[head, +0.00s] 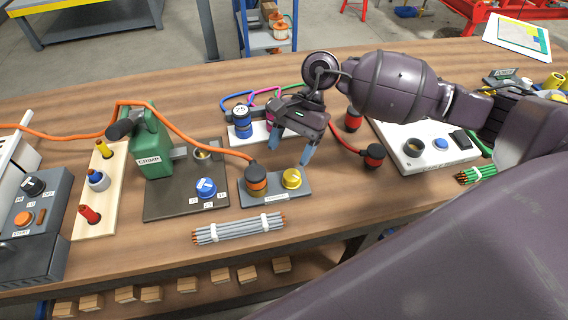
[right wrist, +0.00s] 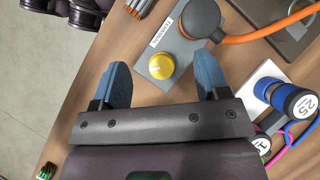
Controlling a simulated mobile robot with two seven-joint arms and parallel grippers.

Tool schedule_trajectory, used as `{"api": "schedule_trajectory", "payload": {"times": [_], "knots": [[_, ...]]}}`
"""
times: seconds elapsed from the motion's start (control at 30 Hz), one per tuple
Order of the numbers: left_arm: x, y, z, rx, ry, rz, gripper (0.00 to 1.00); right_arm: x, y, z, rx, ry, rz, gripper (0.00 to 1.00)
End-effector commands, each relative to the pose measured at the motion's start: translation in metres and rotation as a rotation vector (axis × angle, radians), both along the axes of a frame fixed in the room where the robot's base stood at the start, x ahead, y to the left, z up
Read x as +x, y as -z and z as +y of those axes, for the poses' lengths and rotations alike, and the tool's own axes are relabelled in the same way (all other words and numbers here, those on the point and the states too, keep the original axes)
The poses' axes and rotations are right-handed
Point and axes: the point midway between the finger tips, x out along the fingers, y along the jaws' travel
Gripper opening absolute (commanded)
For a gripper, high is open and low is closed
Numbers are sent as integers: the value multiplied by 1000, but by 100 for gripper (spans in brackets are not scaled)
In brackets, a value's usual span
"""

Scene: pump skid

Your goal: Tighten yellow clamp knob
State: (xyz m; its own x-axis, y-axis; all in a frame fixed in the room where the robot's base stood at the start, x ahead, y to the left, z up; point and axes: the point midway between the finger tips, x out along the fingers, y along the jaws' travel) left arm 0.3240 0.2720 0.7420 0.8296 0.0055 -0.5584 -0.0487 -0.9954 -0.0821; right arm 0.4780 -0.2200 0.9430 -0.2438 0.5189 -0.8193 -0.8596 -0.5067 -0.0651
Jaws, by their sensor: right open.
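The yellow clamp knob (head: 292,178) is round and sits at the right end of a small grey base plate (head: 272,199) on the bench. A black and orange cable plug (head: 256,180) stands at the plate's left end. My right gripper (head: 288,152) is open and empty, its blue fingers pointing down just behind and above the knob. In the right wrist view the knob (right wrist: 160,65) appears between the two spread fingers of the gripper (right wrist: 163,70). No contact with the knob shows. The left gripper is in no view.
A grey cable bundle (head: 238,229) lies in front of the plate. A green crimp press (head: 152,142) with a blue knob (head: 206,187) stands left. An orange cable (head: 190,125) arches into the plug. Black and red connectors (head: 374,155) and a white panel (head: 425,158) lie right.

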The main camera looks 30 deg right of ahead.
Motion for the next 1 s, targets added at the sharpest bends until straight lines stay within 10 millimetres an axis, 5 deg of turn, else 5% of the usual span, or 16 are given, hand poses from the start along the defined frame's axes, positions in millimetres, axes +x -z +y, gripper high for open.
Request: {"api": "schedule_trajectory", "payload": {"times": [0.1,0.27,1.0], "knots": [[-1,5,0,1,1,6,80,12,-1,-27,-135,-98,-63,69],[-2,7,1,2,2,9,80,16,-1,-39,-201,-148,-89,69],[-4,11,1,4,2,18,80,-7,90,-8,-198,-146,-88,69]]}}
